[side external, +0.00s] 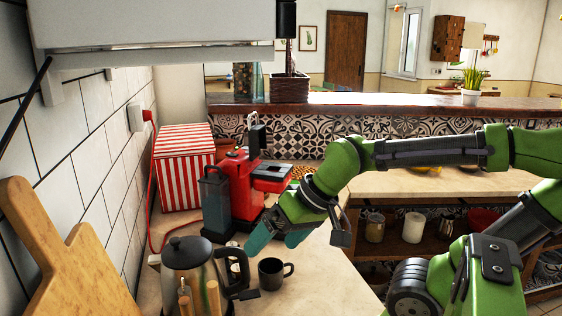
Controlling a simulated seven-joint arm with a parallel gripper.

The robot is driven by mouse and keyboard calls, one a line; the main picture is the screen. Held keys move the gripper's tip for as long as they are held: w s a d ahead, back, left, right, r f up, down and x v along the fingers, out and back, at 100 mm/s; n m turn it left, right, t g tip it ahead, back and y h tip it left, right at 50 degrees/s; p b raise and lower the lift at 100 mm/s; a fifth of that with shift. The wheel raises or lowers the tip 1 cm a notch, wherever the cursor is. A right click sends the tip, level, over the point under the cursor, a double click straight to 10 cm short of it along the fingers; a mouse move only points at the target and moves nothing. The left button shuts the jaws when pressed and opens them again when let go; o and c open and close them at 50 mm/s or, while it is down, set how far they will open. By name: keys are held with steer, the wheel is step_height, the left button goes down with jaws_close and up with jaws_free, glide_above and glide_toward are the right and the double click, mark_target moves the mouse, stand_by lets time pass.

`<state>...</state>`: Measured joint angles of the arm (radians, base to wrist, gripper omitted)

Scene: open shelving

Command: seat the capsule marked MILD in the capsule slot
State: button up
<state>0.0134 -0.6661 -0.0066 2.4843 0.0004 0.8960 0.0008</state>
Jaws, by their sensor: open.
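A red coffee machine (241,195) with a dark grey tank stands on the counter, its black top part (257,137) raised. I cannot make out the capsule slot itself. Small pale items (234,267) sit between the kettle and the mug, partly hidden; they may be capsules, but no MILD marking is readable. My gripper (278,240) has teal fingers and hangs above the counter, just right of the machine's base and above and behind the dark mug (271,274). It is open, and I see nothing held in it.
A steel kettle (189,262) with a black handle stands front left, beside wooden cutting boards (60,262). A red-and-white striped box (183,172) stands behind the machine by the tiled wall. Bare counter (325,275) shows right of the mug.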

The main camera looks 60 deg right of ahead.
steer(key=shift+s+a+r, duration=0.2)
steer(key=shift+s+r, duration=0.1)
steer(key=shift+s, duration=0.05)
steer(key=shift+c, duration=0.3)
steer(key=shift+r+t, duration=0.3)
steer(key=shift+c, duration=1.1)
steer(key=shift+s, duration=0.1)
steer(key=c, duration=0.4)
steer(key=w+d+f+g+h, duration=0.2)
steer(key=w+d, duration=0.6)
steer(key=w, duration=0.2)
steer(key=w+d+f+g+h, duration=0.1)
steer(key=w+d+f+g, duration=0.15)
steer(key=w+d, duration=0.65)
steer(key=shift+w+a+x, duration=0.35)
steer(key=shift+a+x, duration=0.05)
steer(key=shift+x, duration=2.45)
steer(key=shift+w+a+x, duration=0.35)
steer(key=shift+x, duration=2.45)
steer(key=shift+w+a+x, duration=0.3)
steer(key=shift+a+x, duration=0.1)
steer(key=shift+x, duration=2.45)
